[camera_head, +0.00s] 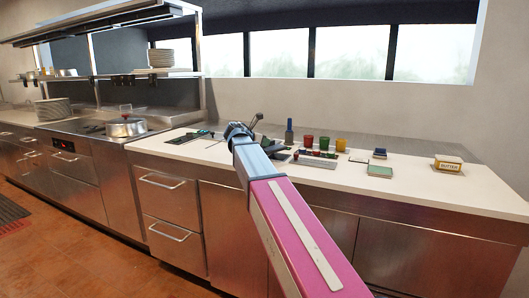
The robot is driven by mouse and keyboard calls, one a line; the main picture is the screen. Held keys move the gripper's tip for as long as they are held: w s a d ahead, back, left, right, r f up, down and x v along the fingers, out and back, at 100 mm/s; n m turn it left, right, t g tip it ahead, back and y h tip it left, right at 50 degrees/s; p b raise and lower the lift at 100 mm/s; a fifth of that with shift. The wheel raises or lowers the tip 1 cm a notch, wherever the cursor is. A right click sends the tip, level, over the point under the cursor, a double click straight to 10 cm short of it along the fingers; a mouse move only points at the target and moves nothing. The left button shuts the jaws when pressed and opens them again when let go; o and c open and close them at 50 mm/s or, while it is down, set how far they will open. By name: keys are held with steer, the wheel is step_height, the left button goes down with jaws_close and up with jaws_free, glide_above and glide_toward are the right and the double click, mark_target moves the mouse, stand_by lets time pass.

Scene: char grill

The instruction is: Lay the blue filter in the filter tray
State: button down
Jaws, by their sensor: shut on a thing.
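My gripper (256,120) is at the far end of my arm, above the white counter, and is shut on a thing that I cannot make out. My own wrist hides most of the jaws. A small dark blue square piece (380,153) lies on the counter to the right, apart from my gripper; I cannot tell whether it is the blue filter. A dark flat tray-like piece (190,137) lies left of my wrist. A grey tray (316,162) with small coloured items along its back lies to the right. I cannot tell which is the filter tray.
Red (308,141), green (324,143) and yellow (340,144) cups and a blue bottle (289,132) stand behind the grey tray. A green-topped block (379,170) and a butter box (448,162) are at right. A pot (126,126) stands left. The front right counter is clear.

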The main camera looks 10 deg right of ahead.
steer(key=shift+d+f, duration=0.1)
steer(key=shift+f, duration=2)
steer(key=shift+f, duration=0.15)
steer(key=c, duration=1.1)
jaws_free()
